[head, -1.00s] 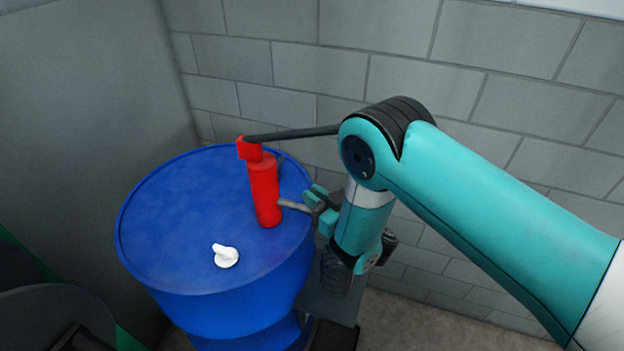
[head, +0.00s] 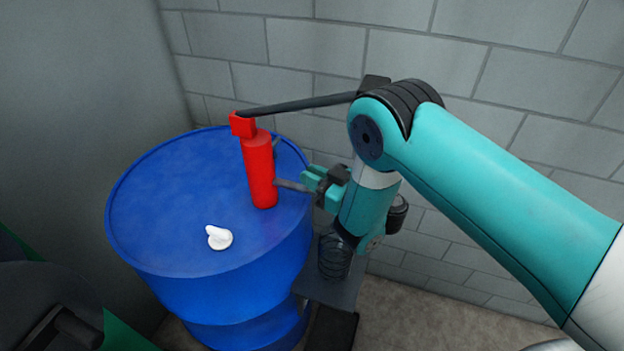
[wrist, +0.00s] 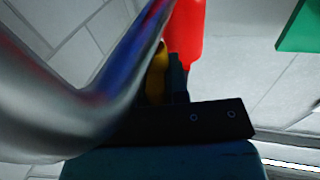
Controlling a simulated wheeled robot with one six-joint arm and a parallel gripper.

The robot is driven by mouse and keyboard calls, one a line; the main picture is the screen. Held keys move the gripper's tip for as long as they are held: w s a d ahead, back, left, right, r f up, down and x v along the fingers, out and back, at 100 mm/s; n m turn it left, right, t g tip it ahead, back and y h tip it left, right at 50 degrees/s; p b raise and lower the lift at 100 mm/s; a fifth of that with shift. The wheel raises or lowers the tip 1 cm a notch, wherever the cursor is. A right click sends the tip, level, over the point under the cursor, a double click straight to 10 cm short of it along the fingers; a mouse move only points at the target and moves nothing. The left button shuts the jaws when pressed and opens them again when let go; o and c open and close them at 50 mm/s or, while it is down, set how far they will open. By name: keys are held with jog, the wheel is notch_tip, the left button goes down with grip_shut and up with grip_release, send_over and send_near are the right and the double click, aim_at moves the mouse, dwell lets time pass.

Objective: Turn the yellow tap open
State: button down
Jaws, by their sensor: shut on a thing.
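The yellow tap (wrist: 157,78) shows only in the wrist view, as a small strip against a dark finger of my gripper (wrist: 166,84). The gripper appears shut on it. Much of the tap is hidden by the finger and by a blurred grey pipe close to the camera. In the head view my gripper (head: 313,185) is at the right rim of the blue barrel, by the grey spout (head: 289,185) of a red hand pump (head: 260,170). The tap is not visible there.
The pump stands upright on the blue barrel (head: 170,195), with a long black handle (head: 300,105) reaching right towards my elbow. A white cap (head: 219,238) lies on the lid. A grey block wall (head: 480,55) is close behind. Grey floor (head: 430,290) shows at lower right.

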jog(key=shift+d+f, duration=0.15)
jog(key=shift+f, duration=0.1)
jog(key=c, duration=1.1)
grip_release()
jog(key=shift+r, duration=0.1)
